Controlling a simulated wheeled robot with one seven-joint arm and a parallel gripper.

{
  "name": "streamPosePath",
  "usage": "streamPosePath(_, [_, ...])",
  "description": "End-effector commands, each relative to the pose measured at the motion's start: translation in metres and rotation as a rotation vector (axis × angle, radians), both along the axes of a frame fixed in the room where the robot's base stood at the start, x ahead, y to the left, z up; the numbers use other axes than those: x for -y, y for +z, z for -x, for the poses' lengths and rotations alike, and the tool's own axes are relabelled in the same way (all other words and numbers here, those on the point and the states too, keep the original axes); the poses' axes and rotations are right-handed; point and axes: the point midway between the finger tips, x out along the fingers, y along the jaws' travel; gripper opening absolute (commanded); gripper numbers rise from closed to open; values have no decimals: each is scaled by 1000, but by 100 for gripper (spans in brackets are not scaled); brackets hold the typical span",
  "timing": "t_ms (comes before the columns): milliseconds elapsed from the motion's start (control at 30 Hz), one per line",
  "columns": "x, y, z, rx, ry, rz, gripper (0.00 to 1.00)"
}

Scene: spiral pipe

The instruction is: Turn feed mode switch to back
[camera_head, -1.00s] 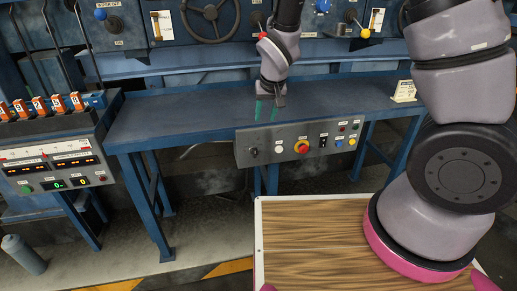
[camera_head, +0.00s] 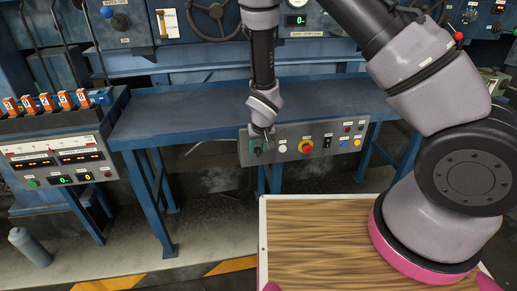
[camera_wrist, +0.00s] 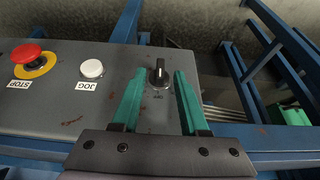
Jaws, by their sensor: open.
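In the head view my gripper (camera_head: 262,143) is at the left end of the panel (camera_head: 345,133), and the knob is mostly hidden behind the fingers.
On the panel, a white JOG button (camera_wrist: 92,69) and a red STOP button (camera_wrist: 34,55) lie beside the knob. The blue bench (camera_head: 190,118) stands behind the panel. A console (camera_head: 60,155) with displays stands at the left. A wooden-topped surface (camera_head: 320,240) is in front.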

Motion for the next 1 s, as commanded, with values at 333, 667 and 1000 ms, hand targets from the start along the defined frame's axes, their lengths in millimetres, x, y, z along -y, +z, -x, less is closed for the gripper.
streamPosePath(333, [0,-6,-3,1,0,-1,44])
streamPosePath(667, [-1,-6,-2,2,1,2,0])
streamPosePath(1000, [-5,-6,-1,25,6,106,0])
